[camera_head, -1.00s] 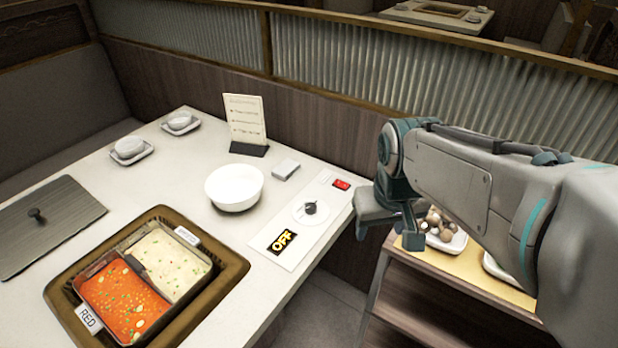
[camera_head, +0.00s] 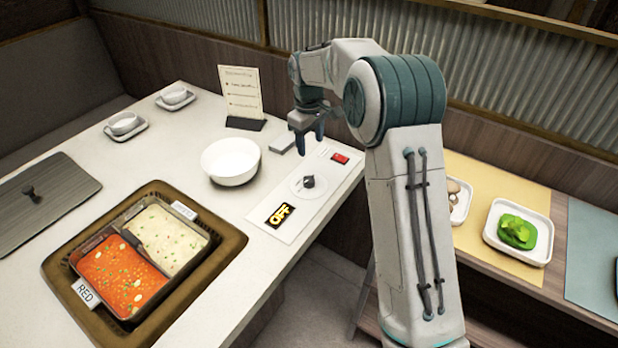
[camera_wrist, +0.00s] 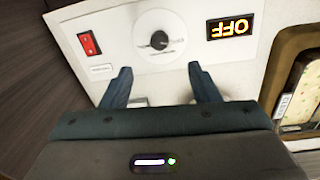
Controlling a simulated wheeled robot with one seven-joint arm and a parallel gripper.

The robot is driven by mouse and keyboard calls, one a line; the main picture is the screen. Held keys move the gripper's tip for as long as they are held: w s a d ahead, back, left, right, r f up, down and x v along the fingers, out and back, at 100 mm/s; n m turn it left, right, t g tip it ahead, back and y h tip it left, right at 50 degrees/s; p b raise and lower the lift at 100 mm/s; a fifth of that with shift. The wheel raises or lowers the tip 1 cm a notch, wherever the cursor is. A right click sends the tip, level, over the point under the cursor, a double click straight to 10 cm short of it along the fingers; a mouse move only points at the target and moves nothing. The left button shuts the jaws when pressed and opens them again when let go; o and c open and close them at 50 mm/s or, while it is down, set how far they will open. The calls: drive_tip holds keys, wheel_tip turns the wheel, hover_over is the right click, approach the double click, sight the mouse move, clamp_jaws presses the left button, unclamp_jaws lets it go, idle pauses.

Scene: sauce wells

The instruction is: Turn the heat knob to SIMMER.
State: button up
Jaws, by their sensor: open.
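The heat knob (camera_head: 308,182) is a small dark knob on a round white dial, set in a pale control panel (camera_head: 290,222) at the table's edge. A display (camera_head: 280,215) on the panel reads OFF. In the wrist view the knob (camera_wrist: 159,40) lies beyond the fingertips, and the display (camera_wrist: 230,27) shows upside down to its right. My gripper (camera_head: 310,138) points down above the panel, behind the knob in the head view. In the wrist view my gripper (camera_wrist: 160,77) is open and empty, its fingers apart. The dial's small markings are too blurred to read.
A red switch (camera_head: 340,158) sits on the panel near the knob. A white bowl (camera_head: 230,165) and a menu stand (camera_head: 240,95) are close by. The hot pot (camera_head: 140,300) with red and pale broths is at the left front. A side shelf holds food trays (camera_head: 520,250).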

sight(309, 179)
drive_tip(key=f, duration=0.5)
drive_tip(key=w+f, duration=0.1)
drive_tip(key=f, duration=0.4)
drive_tip(key=w+f, duration=0.1)
drive_tip(key=f, duration=0.4)
drive_tip(key=shift+a+f+p, duration=0.2)
drive_tip(key=shift+f+p, duration=0.15)
drive_tip(key=c, duration=1)
